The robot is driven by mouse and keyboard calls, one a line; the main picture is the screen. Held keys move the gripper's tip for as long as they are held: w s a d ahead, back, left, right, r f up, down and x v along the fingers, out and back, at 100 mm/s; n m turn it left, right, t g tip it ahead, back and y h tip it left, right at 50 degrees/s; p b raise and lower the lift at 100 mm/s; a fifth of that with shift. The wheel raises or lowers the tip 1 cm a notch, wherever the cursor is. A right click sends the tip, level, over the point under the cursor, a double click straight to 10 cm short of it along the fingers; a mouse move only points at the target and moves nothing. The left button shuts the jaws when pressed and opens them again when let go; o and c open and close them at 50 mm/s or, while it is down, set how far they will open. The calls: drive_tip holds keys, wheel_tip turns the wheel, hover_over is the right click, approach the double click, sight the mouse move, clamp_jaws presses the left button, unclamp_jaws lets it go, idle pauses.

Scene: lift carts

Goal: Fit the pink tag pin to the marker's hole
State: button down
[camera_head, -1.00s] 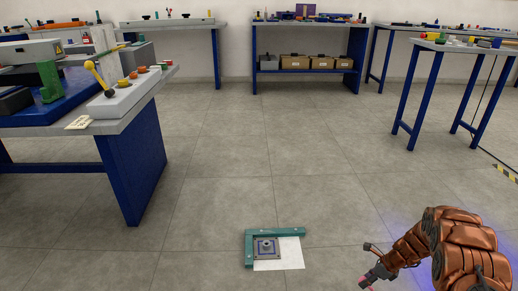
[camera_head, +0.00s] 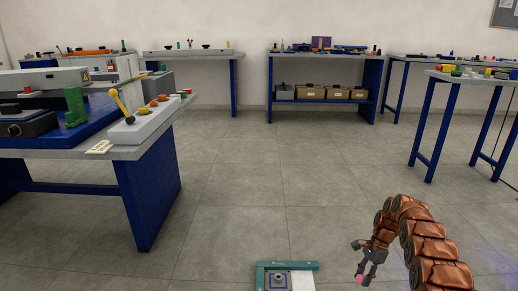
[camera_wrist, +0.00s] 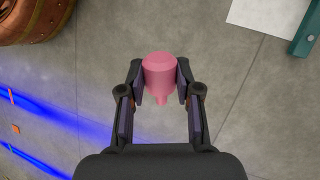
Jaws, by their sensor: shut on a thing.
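The pink tag pin (camera_wrist: 160,75) is held between the two fingers of my gripper (camera_wrist: 160,88) in the wrist view, with its narrow end toward the palm in the picture. In the head view my gripper (camera_head: 368,272) is at the lower right, with a bit of pink at its tip, over the floor. The marker (camera_head: 278,279) is on the floor at the bottom centre, a square plate with a raised round piece in the middle, beside a teal angle frame (camera_head: 300,266). My gripper is to the right of it, apart. The marker's hole is too small to make out.
A white sheet (camera_head: 303,282) lies beside the marker; it also shows in the wrist view (camera_wrist: 268,14). A workbench (camera_head: 145,200) stands at the left, and more benches line the back.

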drive_tip(key=w+a+r+n+g+h, duration=0.1)
drive_tip(key=w+a+r+n+h, duration=0.1)
drive_tip(key=a+r+n, duration=0.4)
drive_tip(key=shift+r+n+g+h, duration=0.4)
drive_tip(key=shift+r+n+h, duration=0.1)
drive_tip(key=shift+r+n, duration=0.35)
drive_tip(key=shift+a+r+n, duration=0.2)
drive_tip(key=shift+n, duration=0.05)
drive_tip(key=r+n, duration=0.1)
drive_tip(key=a+r+n+h, duration=0.1)
drive_tip(key=a+r+n, duration=0.1)
drive_tip(key=shift+w+a+r+n+h, duration=0.2)
drive_tip(key=shift+w+r+n+h, duration=0.1)
drive_tip(key=shift+r+n+h, duration=0.1)
idle(0.4)
drive_tip(key=shift+a+r+n, duration=0.2)
drive_tip(key=shift+n, duration=0.1)
